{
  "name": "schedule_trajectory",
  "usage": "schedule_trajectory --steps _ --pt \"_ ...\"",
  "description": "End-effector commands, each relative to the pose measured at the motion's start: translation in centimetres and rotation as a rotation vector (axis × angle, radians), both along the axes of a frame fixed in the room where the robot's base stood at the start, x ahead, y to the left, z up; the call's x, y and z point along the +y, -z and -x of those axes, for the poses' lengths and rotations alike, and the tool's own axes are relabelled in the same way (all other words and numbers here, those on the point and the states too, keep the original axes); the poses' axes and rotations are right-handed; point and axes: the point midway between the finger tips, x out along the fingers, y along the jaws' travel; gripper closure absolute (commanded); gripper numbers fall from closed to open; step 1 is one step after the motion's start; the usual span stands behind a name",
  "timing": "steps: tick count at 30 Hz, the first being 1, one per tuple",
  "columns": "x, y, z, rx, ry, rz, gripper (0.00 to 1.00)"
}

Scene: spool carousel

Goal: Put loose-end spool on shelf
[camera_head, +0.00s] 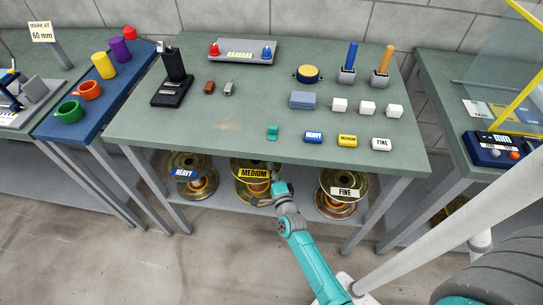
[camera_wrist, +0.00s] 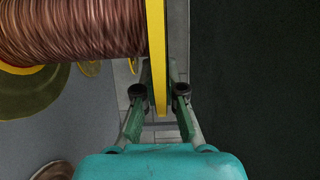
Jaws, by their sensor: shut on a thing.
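A spool with a yellow MEDIUM label (camera_head: 254,174) is at the lower shelf under the middle table. My gripper (camera_head: 278,188) is at its right side. In the wrist view its copper-coloured winding (camera_wrist: 70,30) fills the upper left, and its yellow flange (camera_wrist: 158,60) stands edge-on between my fingers (camera_wrist: 160,92), which are shut on it. The HEAVY spool (camera_head: 198,182) is to the left and the FINE spool (camera_head: 338,204) to the right. The grey lower shelf (camera_head: 299,197) shows between spools. I cannot make out a loose wire end.
The green tabletop (camera_head: 190,125) overhangs the spools. It carries a teal block (camera_head: 272,132), HEAVY, MEDIUM and FINE tags, several white cubes and a black stand (camera_head: 173,80). A table leg (camera_head: 364,210) stands right of the FINE spool. Floor in front is open at the left.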

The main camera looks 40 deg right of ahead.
Motion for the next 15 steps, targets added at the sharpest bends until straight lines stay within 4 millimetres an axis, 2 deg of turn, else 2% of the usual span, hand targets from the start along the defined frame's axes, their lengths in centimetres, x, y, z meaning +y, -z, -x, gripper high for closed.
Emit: schedule_trajectory --steps 1,3,7,10,15 --pt "-1.1 -0.9 0.0 -0.013 0.021 0.003 1.0" --pt "-2.1 -1.2 0.2 -0.014 0.039 0.002 1.0" --pt "-3.0 -1.3 0.4 -0.013 0.057 0.001 1.0" --pt "-3.3 -0.6 0.5 -0.011 0.062 0.002 1.0" --pt "-3.2 1.6 0.4 -0.01 0.06 0.0 1.0"
